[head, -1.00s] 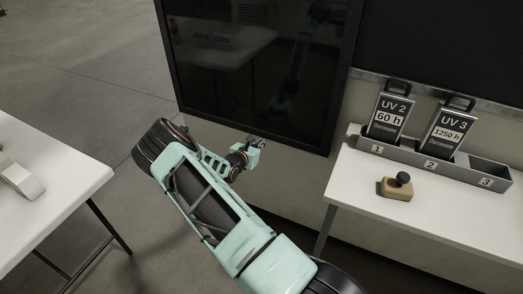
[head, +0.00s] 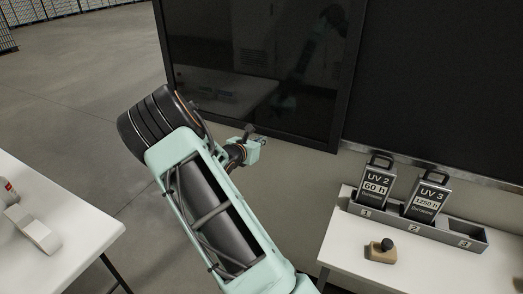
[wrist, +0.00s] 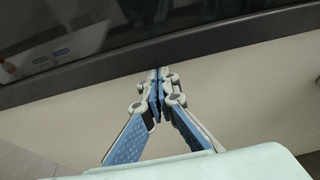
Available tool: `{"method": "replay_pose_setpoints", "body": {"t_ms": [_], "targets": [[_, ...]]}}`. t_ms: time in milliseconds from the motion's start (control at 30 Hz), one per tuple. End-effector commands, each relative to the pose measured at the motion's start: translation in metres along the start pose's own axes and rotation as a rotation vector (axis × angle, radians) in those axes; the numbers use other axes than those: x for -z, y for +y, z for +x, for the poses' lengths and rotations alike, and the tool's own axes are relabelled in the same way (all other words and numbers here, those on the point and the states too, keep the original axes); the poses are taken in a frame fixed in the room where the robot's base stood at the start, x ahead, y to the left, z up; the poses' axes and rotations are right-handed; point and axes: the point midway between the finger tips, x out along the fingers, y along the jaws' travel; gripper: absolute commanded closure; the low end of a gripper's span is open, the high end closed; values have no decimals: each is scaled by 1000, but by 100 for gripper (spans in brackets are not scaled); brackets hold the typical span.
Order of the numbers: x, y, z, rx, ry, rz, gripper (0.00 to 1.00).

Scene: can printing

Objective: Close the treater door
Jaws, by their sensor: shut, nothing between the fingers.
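The treater door (head: 250,60) is a dark, glossy panel with a black frame, at top centre of the head view. Its lower right corner lies close to a metal rail. I cannot tell whether it is fully closed. My gripper (head: 262,141) is in front of the door's lower edge. In the wrist view the door's frame (wrist: 100,82) crosses the top, tilted up to the right. There my gripper (wrist: 158,72) is shut and empty, its fingertips at the frame's lower edge. I cannot tell whether they touch it.
A dark panel (head: 440,80) lies right of the door, above the metal rail (head: 450,177). A white bench (head: 430,270) at lower right holds a numbered holder (head: 455,236) and a stamp (head: 381,252). A white table (head: 75,235) stands at left. The floor between is clear.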

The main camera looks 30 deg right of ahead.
Motion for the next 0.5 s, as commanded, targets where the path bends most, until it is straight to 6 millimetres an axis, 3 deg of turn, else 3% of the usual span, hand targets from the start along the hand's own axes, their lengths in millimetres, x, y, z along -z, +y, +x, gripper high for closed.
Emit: {"method": "replay_pose_setpoints", "body": {"t_ms": [33, 133, 500], "targets": [[-12, -1, -3, 1, -4, 3, 100], [-19, -1, -6, 2, -3, 1, 100], [-27, 0, -8, 1, -7, 2, 100]]}}
